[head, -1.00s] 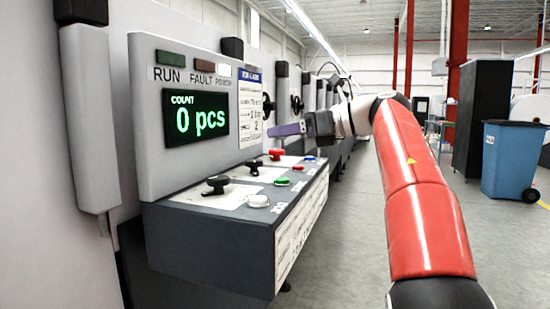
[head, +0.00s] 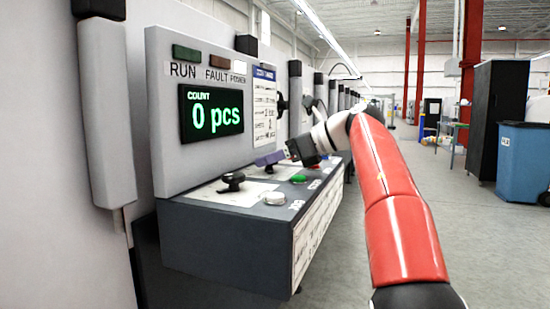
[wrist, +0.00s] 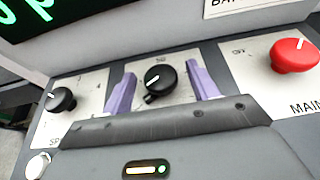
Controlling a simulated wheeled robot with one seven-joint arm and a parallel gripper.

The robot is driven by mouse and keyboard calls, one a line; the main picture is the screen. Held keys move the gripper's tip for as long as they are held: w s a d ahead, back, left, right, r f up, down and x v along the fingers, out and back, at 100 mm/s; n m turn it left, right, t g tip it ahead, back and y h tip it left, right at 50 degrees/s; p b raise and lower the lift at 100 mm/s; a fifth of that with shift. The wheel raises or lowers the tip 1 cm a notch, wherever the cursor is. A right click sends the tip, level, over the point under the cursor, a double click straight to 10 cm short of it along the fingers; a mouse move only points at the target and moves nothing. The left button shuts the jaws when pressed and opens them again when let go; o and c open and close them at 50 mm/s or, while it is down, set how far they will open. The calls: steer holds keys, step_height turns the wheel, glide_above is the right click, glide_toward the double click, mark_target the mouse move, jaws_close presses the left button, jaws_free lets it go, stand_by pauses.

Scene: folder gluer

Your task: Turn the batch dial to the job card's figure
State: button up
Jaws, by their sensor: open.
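In the wrist view a black round dial (wrist: 160,80) with a short white pointer mark sits on a white plate, between the two purple fingers of my gripper (wrist: 160,72). The fingers are open, one on each side of it; whether they touch it I cannot tell. Its name label is hidden, so I cannot confirm it is the batch dial. In the head view my gripper (head: 270,159) is low over the console and hides this dial. The job card (head: 264,106) hangs right of the display; its figures are too small to read surely. The count display (head: 211,112) reads 0 pcs.
A second black knob (wrist: 60,100) is left of the fingers, and a red knob (wrist: 293,55) marked MAIN is right. A white button (head: 275,199) and a green button (head: 299,179) stand near the console's front edge.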

steer(key=c, duration=1)
